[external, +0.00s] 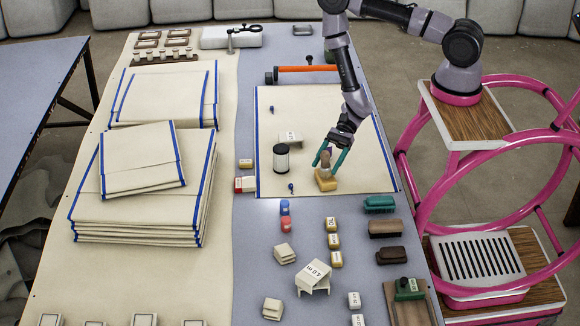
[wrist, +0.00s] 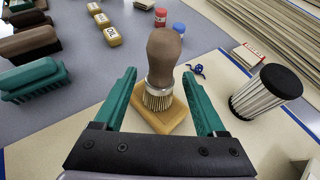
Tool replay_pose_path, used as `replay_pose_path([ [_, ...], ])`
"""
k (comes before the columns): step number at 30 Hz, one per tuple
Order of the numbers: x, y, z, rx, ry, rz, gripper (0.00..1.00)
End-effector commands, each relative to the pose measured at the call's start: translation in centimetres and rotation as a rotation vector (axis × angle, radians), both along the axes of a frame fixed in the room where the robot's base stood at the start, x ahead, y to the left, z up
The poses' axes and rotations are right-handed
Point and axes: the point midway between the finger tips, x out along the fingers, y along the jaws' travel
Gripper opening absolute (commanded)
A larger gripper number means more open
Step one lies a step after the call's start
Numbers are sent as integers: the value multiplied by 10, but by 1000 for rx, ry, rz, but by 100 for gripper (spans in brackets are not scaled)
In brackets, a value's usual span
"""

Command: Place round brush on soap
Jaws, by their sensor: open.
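The round brush (wrist: 163,60) has a brown wooden knob handle, a metal band and pale bristles. It stands upright, bristles down, on the yellow-tan soap block (wrist: 152,117) in the wrist view. In the external view the brush (external: 325,160) and the soap (external: 326,180) show on the cream cloth. My gripper (wrist: 165,95) is open, with a green finger on each side of the brush and visible gaps to it. In the external view my gripper (external: 330,158) is around the brush from above. Part of the soap is hidden behind the fingers and gripper body.
A black-topped white cylinder (external: 281,158) stands to the left on the cloth (external: 275,115). Brushes such as the green one (external: 379,204) lie to the right. Small labelled blocks (external: 333,241) lie in front. Stacked cloths (external: 150,190) fill the left side.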

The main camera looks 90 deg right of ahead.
Motion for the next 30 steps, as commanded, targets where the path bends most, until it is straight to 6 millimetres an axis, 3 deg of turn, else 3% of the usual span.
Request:
replay_pose_path([
  [15, -51, -74, 43, -1, 0, -3, 73],
  [26, -58, -83, 50, -1, -1, 0, 73],
  [30, -52, -82, 67, -16, -33, 49, 73],
])
